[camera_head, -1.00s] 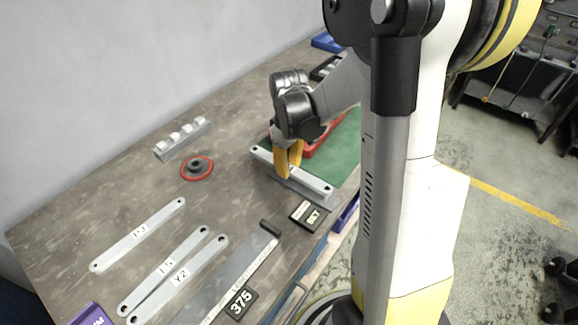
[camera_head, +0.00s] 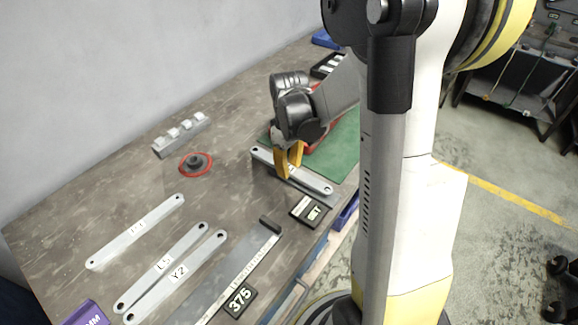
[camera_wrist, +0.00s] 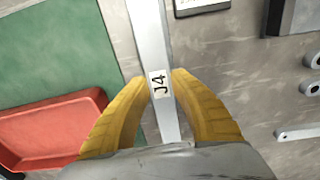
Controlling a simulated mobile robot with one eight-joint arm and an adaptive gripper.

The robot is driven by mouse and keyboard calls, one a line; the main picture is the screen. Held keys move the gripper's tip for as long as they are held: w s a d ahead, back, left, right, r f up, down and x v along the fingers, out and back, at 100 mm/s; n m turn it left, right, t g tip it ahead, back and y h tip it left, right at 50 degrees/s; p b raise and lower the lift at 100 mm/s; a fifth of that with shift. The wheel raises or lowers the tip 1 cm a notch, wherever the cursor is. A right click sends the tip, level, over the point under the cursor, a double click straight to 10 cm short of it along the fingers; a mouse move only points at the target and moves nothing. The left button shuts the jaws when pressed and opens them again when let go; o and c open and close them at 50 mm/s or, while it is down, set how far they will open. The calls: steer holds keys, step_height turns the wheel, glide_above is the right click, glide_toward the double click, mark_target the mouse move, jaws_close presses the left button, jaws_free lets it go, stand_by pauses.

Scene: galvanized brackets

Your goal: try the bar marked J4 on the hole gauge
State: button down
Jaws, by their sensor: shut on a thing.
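A long pale grey bar is held in my gripper (camera_head: 288,168). In the wrist view the bar (camera_wrist: 148,38) bears a J4 label between the yellow fingers (camera_wrist: 160,88), which are shut on it. In the head view both bar ends show round holes, and the bar (camera_head: 314,183) lies level at the green mat's near edge. A grey strip shows just below it along its near side, perhaps the hole gauge; whether the bar touches it I cannot tell. A small black box with a white label (camera_head: 310,211) stands close by, its lettering unclear.
Bars marked L5 (camera_head: 180,252) and Y2 (camera_head: 195,262), and another bar (camera_head: 150,222), lie at the front left.

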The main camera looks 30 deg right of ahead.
steer(key=shift+f+b, duration=0.3)
steer(key=shift+f, duration=0.2)
stand_by(1.8)
steer(key=c, duration=1.1)
jaws_free()
steer(key=shift+c, duration=0.2)
steer(key=shift+r, duration=0.15)
step_height(320, 180, up, 12)
